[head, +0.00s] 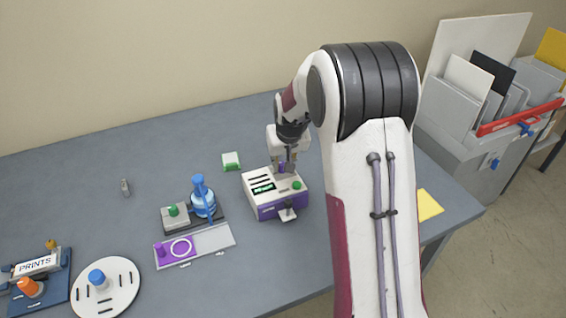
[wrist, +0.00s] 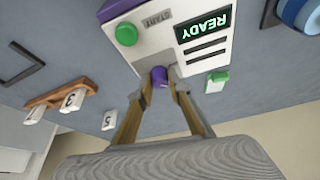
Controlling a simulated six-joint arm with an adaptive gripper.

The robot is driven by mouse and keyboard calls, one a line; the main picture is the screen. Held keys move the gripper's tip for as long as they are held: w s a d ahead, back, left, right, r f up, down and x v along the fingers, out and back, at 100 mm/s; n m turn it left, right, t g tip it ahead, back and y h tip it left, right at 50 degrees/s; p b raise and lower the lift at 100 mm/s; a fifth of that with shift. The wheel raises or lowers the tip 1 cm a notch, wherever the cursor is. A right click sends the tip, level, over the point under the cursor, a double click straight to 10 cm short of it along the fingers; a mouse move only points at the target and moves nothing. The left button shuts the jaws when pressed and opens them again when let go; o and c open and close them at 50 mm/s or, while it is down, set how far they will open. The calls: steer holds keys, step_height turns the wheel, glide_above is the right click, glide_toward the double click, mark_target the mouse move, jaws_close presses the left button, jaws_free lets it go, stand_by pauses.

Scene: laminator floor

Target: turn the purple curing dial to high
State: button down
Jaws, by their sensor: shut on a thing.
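The purple curing dial (wrist: 159,75) sits on the top of a white and purple machine (head: 262,211). My gripper (head: 286,166) points down over the machine's back part. In the wrist view its two fingers (wrist: 160,88) are shut on the dial, one on each side. The dial's pointer and any setting marks around it are hidden or too small to read. The machine's green display (wrist: 204,25) reads READY, upside down in the wrist view. A green START button (wrist: 126,34) is beside the display.
A green and white block (head: 231,160) stands left of the machine. A blue bottle (head: 202,198), a grey box with a green knob (head: 175,215) and a purple-ended tray (head: 209,241) are further left. A yellow sheet (head: 429,205) lies right. A wooden rack with numbered tags (wrist: 62,95) shows in the wrist view.

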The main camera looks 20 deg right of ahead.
steer(key=shift+a+m+g+h, duration=0.1)
steer(key=shift+m+g+h, duration=0.3)
steer(key=shift+m, duration=1.05)
steer(key=shift+a+m+g+h, duration=0.15)
steer(key=shift+m+h, duration=0.45)
steer(key=shift+m, duration=0.85)
steer(key=shift+w+m+g+h, duration=0.1)
steer(key=shift+m+g+h, duration=0.35)
steer(key=shift+m, duration=1.15)
steer(key=shift+w+m+g+h, duration=0.1)
steer(key=shift+m+g+h, duration=0.35)
steer(key=shift+m, duration=1.15)
steer(key=shift+g, duration=0.25)
steer(key=c, duration=1.9)
jaws_free()
